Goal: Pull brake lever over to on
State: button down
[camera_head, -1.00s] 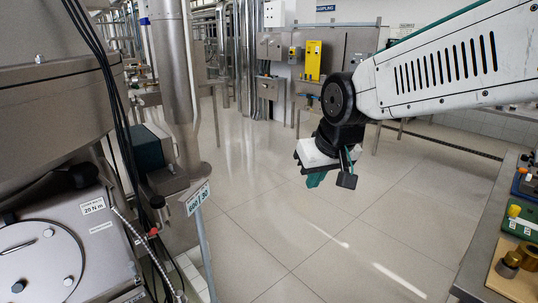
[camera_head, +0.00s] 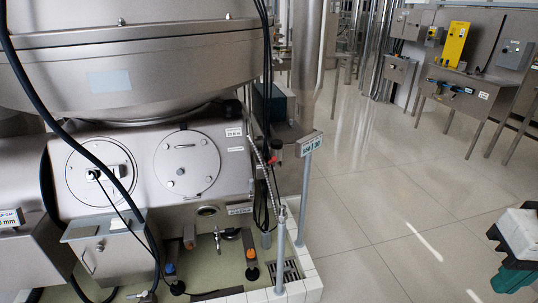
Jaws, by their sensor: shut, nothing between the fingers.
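The disc separator (camera_head: 125,75) is a large steel machine filling the left of the view, with a round bowl housing above a lower frame. Two round cover plates (camera_head: 187,163) sit on the frame's front. I cannot clearly make out which part is the brake lever. A small red knob (camera_head: 276,143) shows by the frame's right side, near a braided hose. My gripper (camera_head: 513,278), white with teal fingers, is at the lower right edge, partly cut off. It is shut and empty, far from the separator and over the floor.
A post with a small sign (camera_head: 309,145) stands right of the separator. A tiled plinth edge and floor drain (camera_head: 284,272) lie at its foot. A steel bench (camera_head: 465,95) with a yellow box (camera_head: 456,44) stands at the back right. The tiled floor between is clear.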

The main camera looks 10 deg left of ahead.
aim_at(273, 159)
jog(key=u, duration=0.4)
jog(key=i, duration=1.3)
jog(key=z, duration=0.2)
